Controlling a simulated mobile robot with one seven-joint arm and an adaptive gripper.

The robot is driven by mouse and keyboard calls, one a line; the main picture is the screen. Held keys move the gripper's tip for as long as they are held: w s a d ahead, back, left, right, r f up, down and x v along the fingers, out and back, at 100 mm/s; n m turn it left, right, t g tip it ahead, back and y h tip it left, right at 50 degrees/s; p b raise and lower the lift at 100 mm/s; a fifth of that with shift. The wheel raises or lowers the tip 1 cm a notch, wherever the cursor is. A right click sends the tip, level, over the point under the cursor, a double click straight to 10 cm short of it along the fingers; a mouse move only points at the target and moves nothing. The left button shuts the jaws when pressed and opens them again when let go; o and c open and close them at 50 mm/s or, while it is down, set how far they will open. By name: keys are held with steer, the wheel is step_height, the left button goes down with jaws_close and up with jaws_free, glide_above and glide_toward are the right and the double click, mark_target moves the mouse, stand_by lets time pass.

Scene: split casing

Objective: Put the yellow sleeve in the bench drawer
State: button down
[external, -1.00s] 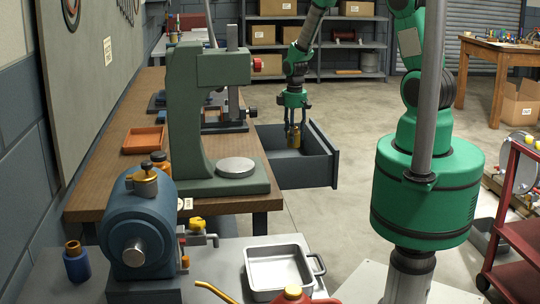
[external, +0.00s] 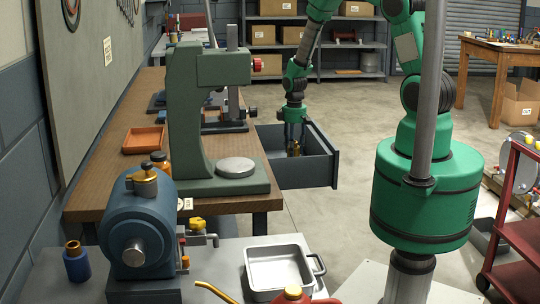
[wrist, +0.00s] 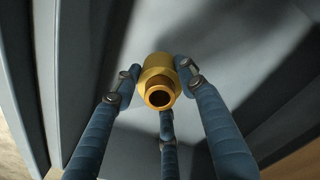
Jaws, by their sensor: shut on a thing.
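The yellow sleeve (wrist: 158,78) is a gold-yellow hollow cylinder with a narrower open end. In the wrist view it sits between the fingers of my gripper (wrist: 158,82), which is shut on it. In the external view my gripper (external: 294,145) points down inside the open bench drawer (external: 312,176). The sleeve (external: 292,149) shows only in part there, below the drawer's front rim. The grey drawer interior (wrist: 230,40) fills most of the wrist view. I cannot tell whether the sleeve touches the drawer floor.
The drawer sticks out from the wooden bench (external: 110,200). A green press (external: 190,120) stands on the bench left of the drawer. An orange tray (external: 143,139) lies further left. A metal pan (external: 278,268) is in the foreground. The floor right of the drawer is clear.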

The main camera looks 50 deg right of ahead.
steer(key=shift+r, duration=0.1)
steer(key=shift+f+b, duration=0.4)
steer(key=shift+f, duration=1.45)
steer(key=shift+f, duration=0.15)
steer(key=c, duration=1)
jaws_free()
step_height(320, 180, up, 12)
steer(key=shift+r+p, duration=0.1)
steer(key=shift+p, duration=1.15)
